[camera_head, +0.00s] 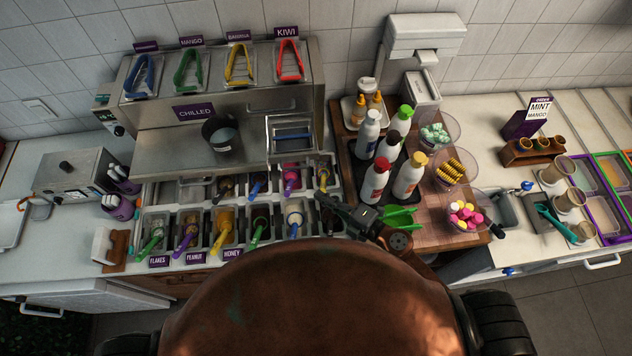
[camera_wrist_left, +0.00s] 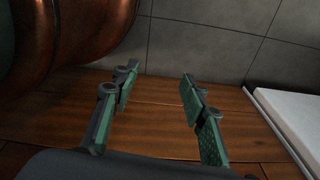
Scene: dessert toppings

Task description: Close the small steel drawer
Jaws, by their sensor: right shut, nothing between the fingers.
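The small steel drawer (camera_head: 292,149) seems to stand out from the right part of the chilled steel case (camera_head: 165,146) in the head view. Its open top shows, with a blue item inside. My right gripper (camera_head: 325,199) is shut and empty, in front of and a little right of the drawer, over the right end of the topping bins. It looks apart from the drawer. My left gripper (camera_wrist_left: 160,92) is open and empty in the left wrist view, above brown wood planks. It does not show in the head view.
Topping bins with several coloured handles (camera_head: 225,215) lie in front of the case. A dark cup (camera_head: 219,134) stands on the case left of the drawer. Bottles (camera_head: 376,180) and bowls (camera_head: 455,170) crowd the wooden board to the right. Coloured tongs (camera_head: 240,65) lie on top.

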